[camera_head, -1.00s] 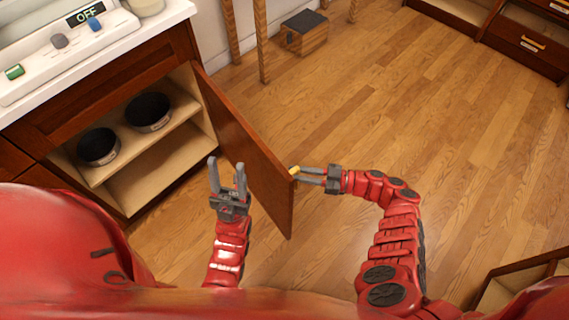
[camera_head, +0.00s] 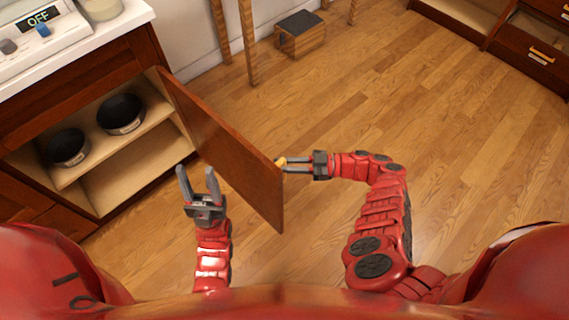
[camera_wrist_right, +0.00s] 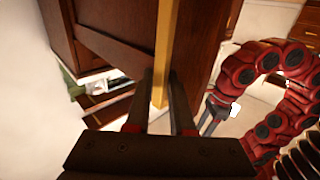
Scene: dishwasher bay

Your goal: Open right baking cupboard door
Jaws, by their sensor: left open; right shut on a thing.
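The right baking cupboard door (camera_head: 222,148) is swung wide open from the cupboard, hinged at its far right side. Its yellow handle (camera_head: 281,162) is on the outer face near the free edge, and it also shows in the right wrist view (camera_wrist_right: 165,50). My right gripper (camera_head: 285,164) is shut on the handle. My left gripper (camera_head: 196,171) is open and empty, close to the inner side of the door, in front of the cupboard opening. It is apart from the shelves.
Inside the cupboard, two dark round pans (camera_head: 120,114) sit on the upper shelf (camera_head: 92,158). A white counter (camera_head: 112,36) is above. A small wooden step stool (camera_head: 301,36) stands at the back wall. Wood floor right of the door is clear.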

